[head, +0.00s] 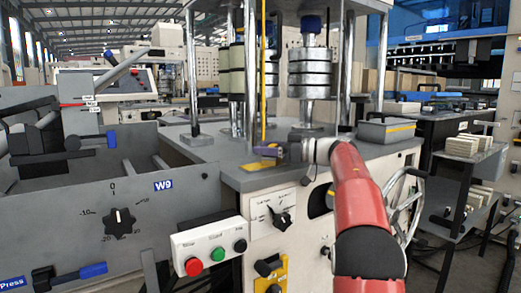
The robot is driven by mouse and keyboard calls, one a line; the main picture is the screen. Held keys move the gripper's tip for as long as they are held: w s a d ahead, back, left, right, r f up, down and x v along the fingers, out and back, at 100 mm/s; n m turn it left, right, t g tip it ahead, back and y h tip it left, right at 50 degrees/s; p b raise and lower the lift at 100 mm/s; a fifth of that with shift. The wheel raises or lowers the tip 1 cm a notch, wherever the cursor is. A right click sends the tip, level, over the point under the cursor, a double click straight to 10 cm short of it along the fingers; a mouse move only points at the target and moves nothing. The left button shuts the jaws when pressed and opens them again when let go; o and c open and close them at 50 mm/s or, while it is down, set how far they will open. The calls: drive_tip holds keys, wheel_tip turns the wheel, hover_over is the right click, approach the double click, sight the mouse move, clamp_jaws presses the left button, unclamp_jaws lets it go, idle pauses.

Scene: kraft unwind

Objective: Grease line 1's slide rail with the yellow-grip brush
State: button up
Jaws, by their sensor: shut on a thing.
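My gripper (283,152) is at the end of my red and dark arm, low over the grey top of the press machine (230,178). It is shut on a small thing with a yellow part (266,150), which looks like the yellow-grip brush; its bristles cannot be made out. Another yellow piece (260,166) lies flat on the machine top just below. A thin yellow upright strip (263,70) rises behind the gripper, between chrome columns. I cannot tell which part is line 1's slide rail, as no label for it is readable.
Stacked metal discs (308,75) stand on a column behind the gripper. A grey box with a yellow stripe (386,131) sits at the top's right. A red-green-black button box (210,250) and a handwheel (405,205) are in front. The W9 panel (110,190) is at left.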

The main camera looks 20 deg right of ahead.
drive_tip(key=shift+w+d, duration=0.25)
drive_tip(key=shift+d, duration=0.5)
drive_tip(key=shift+w+d, duration=0.25)
drive_tip(key=shift+d, duration=0.45)
drive_tip(key=shift+w+d, duration=0.25)
drive_tip(key=shift+d, duration=0.5)
drive_tip(key=shift+f, duration=0.1)
drive_tip(key=shift+a, duration=0.1)
